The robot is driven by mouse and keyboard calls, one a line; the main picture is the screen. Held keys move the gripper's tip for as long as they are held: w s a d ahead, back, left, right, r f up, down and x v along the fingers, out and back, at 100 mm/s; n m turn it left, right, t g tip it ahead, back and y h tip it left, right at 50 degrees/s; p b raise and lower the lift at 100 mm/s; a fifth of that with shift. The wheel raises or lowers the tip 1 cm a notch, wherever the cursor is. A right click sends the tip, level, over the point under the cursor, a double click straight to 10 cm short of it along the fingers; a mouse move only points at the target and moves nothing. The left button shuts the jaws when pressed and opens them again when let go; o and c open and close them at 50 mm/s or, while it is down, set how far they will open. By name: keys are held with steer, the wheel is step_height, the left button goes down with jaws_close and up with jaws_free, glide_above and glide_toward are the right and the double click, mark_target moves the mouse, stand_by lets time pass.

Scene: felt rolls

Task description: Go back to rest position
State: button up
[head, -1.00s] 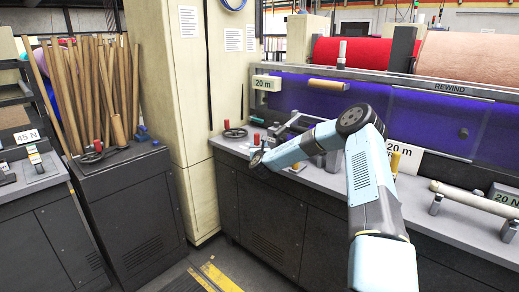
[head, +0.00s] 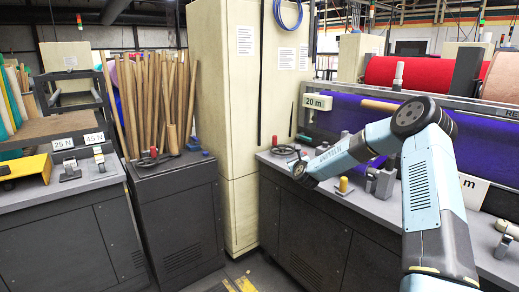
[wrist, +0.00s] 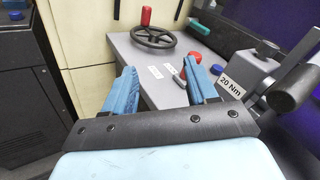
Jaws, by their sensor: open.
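My gripper (wrist: 164,86) shows in the wrist view with its two blue fingers spread apart and nothing between them. It is over the grey worktop (wrist: 150,62) of the dark cabinet, near the handwheel (wrist: 154,37) with a red knob. In the head view my arm reaches from the lower right, bends at a high elbow, and slopes down left toward the same worktop (head: 352,195). The gripper's fingertips are hard to make out in the head view.
A cream column (head: 228,130) stands left of the worktop. Beyond it, wooden rods (head: 150,100) stand on a dark cabinet (head: 178,225). A bench with a yellow tool (head: 24,168) is at far left. A red roll (head: 415,75) lies at back right. A 20 Nm block (wrist: 232,85) is right of my gripper.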

steer(key=s+a+r+n+g+y, duration=0.3)
steer(key=s+a+r+n, duration=0.4)
steer(key=n, duration=0.4)
steer(key=s+d+r+n+g+h, duration=0.15)
steer(key=s+r+n, duration=0.3)
steer(key=s, duration=0.45)
steer(key=s+d+r+n+g, duration=0.1)
steer(key=s+r+n+g, duration=0.1)
steer(key=s+r+n, duration=0.45)
steer(key=s+d+n+g, duration=0.1)
steer(key=s+d+n, duration=0.2)
steer(key=s, duration=1.1)
steer(key=s+d+r+n+g+h, duration=0.1)
steer(key=s+d+n+g, duration=0.1)
steer(key=s, duration=1.1)
steer(key=s+d+r+n+g+h, duration=0.1)
steer(key=s+d+n+g, duration=0.1)
steer(key=s, duration=1.2)
steer(key=shift+s+d+r+n, duration=0.2)
steer(key=shift+s+d+n, duration=0.15)
steer(key=shift+d+n, duration=0.55)
